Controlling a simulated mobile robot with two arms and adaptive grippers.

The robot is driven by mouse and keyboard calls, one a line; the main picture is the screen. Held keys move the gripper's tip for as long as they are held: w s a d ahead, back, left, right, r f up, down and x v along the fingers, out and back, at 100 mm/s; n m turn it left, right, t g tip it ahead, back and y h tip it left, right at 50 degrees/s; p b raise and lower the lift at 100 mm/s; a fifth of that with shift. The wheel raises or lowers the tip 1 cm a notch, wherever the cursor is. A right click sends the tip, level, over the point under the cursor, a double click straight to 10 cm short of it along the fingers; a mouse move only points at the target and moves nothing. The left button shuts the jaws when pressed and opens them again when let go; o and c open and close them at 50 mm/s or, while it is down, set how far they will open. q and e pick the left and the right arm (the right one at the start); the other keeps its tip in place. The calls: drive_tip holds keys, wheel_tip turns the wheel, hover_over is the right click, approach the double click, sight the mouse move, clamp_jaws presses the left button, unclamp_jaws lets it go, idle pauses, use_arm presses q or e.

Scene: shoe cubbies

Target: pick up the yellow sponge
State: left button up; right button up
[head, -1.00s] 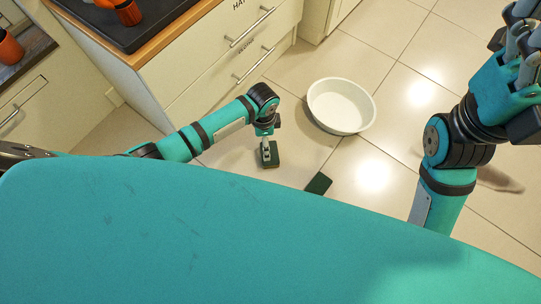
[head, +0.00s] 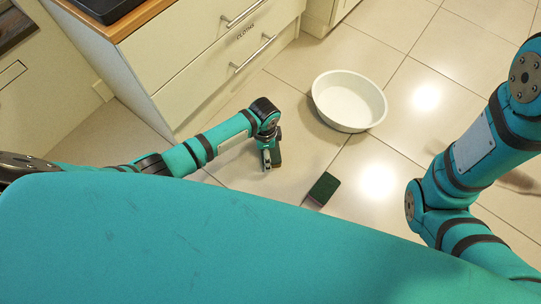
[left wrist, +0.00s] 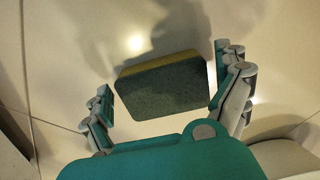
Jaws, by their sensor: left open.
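The yellow sponge (head: 324,188) lies on the tiled floor, its dark green scouring face up, with a thin yellow layer showing along one side. In the left wrist view the sponge (left wrist: 163,91) shows between my two spread fingers, its yellow edge on the far side. My left gripper (head: 271,160) is left of the sponge in the head view, apart from it. In the left wrist view the left gripper (left wrist: 164,92) is open and empty; its distance to the sponge is hard to tell. My right arm is at the right, its gripper out of the picture.
A white round basin (head: 349,100) stands on the floor beyond the sponge. A cabinet with drawers (head: 225,60) and bar handles is at the upper left, with a dark tray (head: 105,8) on top. Tiled floor around the sponge is clear.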

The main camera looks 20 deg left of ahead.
use_arm(q)
drive_tip(key=shift+f, duration=0.35)
drive_tip(key=shift+c, duration=0.3)
drive_tip(key=c, duration=0.5)
drive_tip(key=shift+o, duration=0.2)
drive_tip(key=shift+r, duration=0.15)
